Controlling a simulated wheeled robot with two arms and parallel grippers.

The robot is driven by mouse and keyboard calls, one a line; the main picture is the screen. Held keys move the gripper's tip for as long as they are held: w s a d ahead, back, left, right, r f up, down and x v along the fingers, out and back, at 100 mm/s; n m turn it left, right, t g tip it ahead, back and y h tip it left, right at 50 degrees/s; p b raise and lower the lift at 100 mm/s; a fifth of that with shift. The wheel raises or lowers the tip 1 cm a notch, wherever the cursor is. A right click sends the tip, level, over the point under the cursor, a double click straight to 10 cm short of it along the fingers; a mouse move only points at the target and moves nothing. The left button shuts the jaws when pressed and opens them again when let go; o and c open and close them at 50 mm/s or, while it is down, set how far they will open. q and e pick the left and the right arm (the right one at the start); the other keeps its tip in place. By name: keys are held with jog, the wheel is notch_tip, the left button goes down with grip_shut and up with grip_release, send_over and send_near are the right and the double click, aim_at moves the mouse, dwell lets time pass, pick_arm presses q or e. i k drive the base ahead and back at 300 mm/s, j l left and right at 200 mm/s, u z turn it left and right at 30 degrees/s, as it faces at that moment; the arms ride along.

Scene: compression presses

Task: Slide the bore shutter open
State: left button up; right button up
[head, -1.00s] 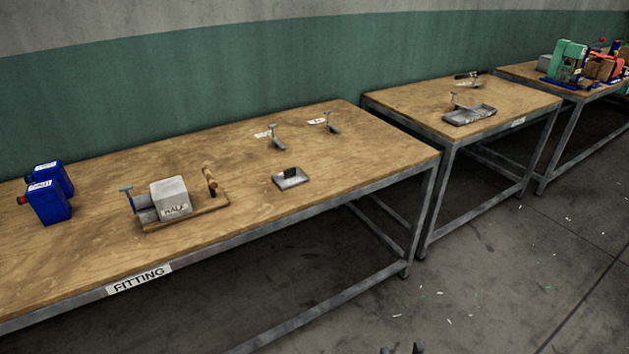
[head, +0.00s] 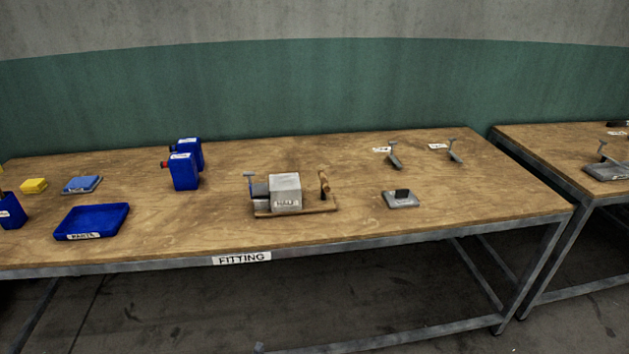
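A grey block device labelled HALF (head: 286,192) sits on a wooden base on the bench marked FITTING. A smaller dark grey part with an upright T-shaped handle (head: 250,182) is at its left side. A brown wooden handle (head: 324,182) stands at its right end. I cannot tell for sure which part is the bore shutter, or whether it is open. A small grey plate with a dark upright piece (head: 401,198) lies to the right. Neither of my grippers is in view.
The fitting bench (head: 350,227) has blue bottles (head: 183,171), a blue tray (head: 91,221), a yellow block (head: 33,186) and a blue-topped pad (head: 82,184) at left. Two grey T-handled tools (head: 394,155) lie at back right. Another bench (head: 550,155) stands right, beyond a narrow gap.

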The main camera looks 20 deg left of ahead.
aim_at(249, 174)
jog(key=i+j+u, duration=0.1)
jog(key=i+u, duration=0.2)
jog(key=i, duration=0.15)
jog(key=i+u, duration=0.25)
jog(key=i, duration=0.15)
